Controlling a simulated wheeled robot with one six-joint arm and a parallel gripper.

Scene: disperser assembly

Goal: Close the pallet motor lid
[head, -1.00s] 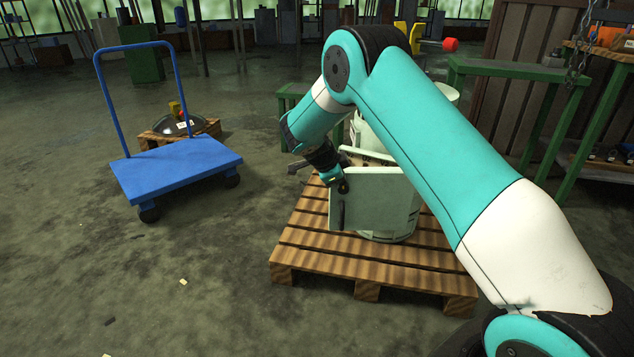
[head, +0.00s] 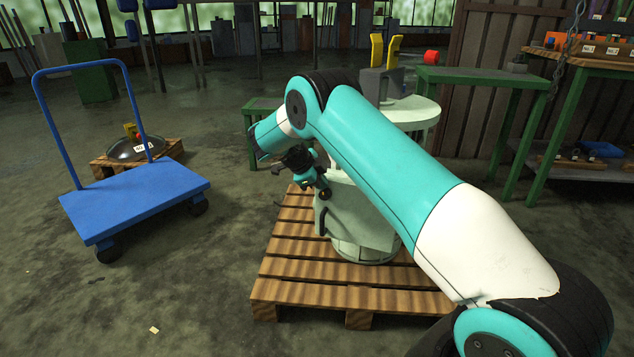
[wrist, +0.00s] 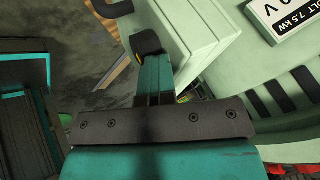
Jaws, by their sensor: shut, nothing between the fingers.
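The motor (head: 362,250) is a pale green drum-like body on the wooden pallet, partly hidden behind my arm. Its lid (head: 368,218) is a flat pale green panel with a dark handle (head: 322,221) on its left edge. In the wrist view, the lid (wrist: 212,28) shows thick stepped edges beside the motor body (wrist: 262,75), which carries a white rating label. I cannot tell whether the lid sits flush. My gripper (head: 324,193) is shut and empty at the lid's upper left corner. In the wrist view, its black fingertips (wrist: 147,43) are close beside the lid's edge; contact is unclear.
The pallet (head: 290,255) has bare slats at left and front. A blue trolley (head: 135,200) stands left, with a small pallet holding a dark dome (head: 135,148) behind it. A round pale green table (head: 412,108) and green bench (head: 485,75) stand behind. Floor between trolley and pallet is clear.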

